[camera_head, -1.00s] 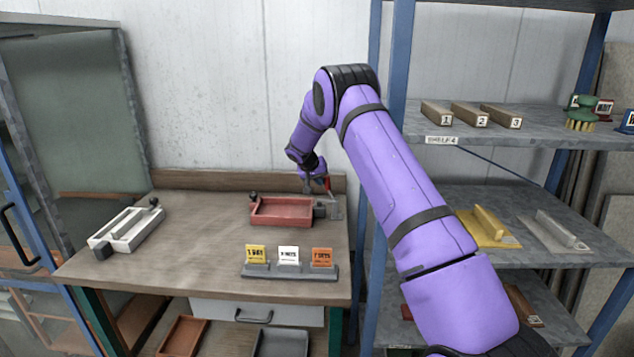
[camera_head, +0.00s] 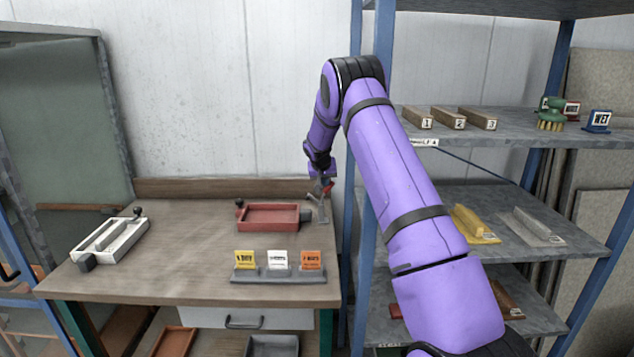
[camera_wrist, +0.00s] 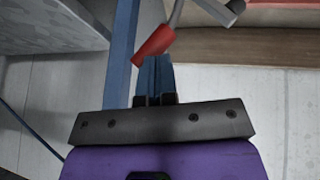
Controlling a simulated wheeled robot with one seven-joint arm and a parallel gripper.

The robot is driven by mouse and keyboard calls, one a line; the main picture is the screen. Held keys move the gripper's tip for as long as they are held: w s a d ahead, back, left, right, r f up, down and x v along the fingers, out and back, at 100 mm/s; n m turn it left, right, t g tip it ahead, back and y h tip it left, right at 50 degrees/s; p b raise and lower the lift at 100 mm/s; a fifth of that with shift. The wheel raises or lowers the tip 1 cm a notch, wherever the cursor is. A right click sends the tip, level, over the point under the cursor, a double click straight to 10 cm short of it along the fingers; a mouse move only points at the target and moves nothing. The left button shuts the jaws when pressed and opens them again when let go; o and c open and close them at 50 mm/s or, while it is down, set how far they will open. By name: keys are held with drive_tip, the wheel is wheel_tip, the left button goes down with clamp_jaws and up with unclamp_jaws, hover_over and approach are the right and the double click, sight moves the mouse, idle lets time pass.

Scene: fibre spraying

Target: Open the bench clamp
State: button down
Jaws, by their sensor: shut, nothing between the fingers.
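The bench clamp (camera_head: 320,208) stands at the back right corner of the workbench, beside the red tray. It is grey with a red-gripped lever (camera_head: 327,187). In the wrist view the red grip (camera_wrist: 152,46) lies just beyond my fingertips, with its grey rod (camera_wrist: 176,13) running up from it. My gripper (camera_head: 322,180) hangs over the clamp by the lever in the head view. In the wrist view my gripper (camera_wrist: 154,62) has its two blue fingers together and empty. Whether the fingertips touch the red grip I cannot tell. The clamp's jaw is too small to read.
The workbench (camera_head: 180,225) also holds the red tray (camera_head: 268,228), a white mould (camera_head: 108,242) and a rack of cards (camera_head: 280,276). A blue-post shelf (camera_head: 357,130) stands close to the right of the clamp. The bench between mould and tray is clear.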

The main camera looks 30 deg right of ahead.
sight(334, 183)
drive_tip(key=shift+s+d+f, duration=0.25)
drive_tip(key=shift+s+d, duration=0.2)
drive_tip(key=shift+d, duration=0.2)
drive_tip(key=shift+s+d+f, duration=0.2)
drive_tip(key=shift+s+d, duration=0.2)
drive_tip(key=shift+d, duration=0.2)
drive_tip(key=shift+s+d+f, duration=0.15)
drive_tip(key=shift+s+d, duration=0.1)
drive_tip(key=shift+s+d+f, duration=0.2)
drive_tip(key=shift+s, duration=0.1)
drive_tip(key=w+v, duration=0.1)
drive_tip(key=v, duration=1)
drive_tip(key=shift+a+r, duration=0.3)
drive_tip(key=shift+a, duration=0.05)
